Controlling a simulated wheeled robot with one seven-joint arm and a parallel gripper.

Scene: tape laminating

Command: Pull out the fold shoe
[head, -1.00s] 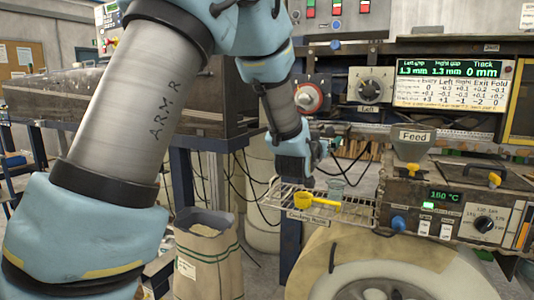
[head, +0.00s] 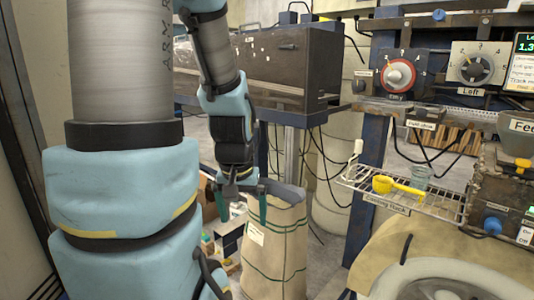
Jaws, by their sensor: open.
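My gripper (head: 242,208) hangs pointing down at the left of centre in the head view. Its two teal fingers are apart with nothing between them. It shows in front of the upper edge of a paper sack, left of the machine. I cannot pick out the fold shoe for certain. A small white label, possibly naming it, is on the machine's ledge (head: 421,125) at the right, its text too small to read surely. My gripper is well to the left of that ledge.
A wire cooling rack (head: 447,203) holds a yellow scoop (head: 396,186) and a clear glass (head: 420,176). An open paper sack (head: 275,245) stands on the floor. A red-ringed dial (head: 399,75) and the Left dial (head: 476,68) sit above the ledge. A blue post (head: 367,170) stands beside the rack.

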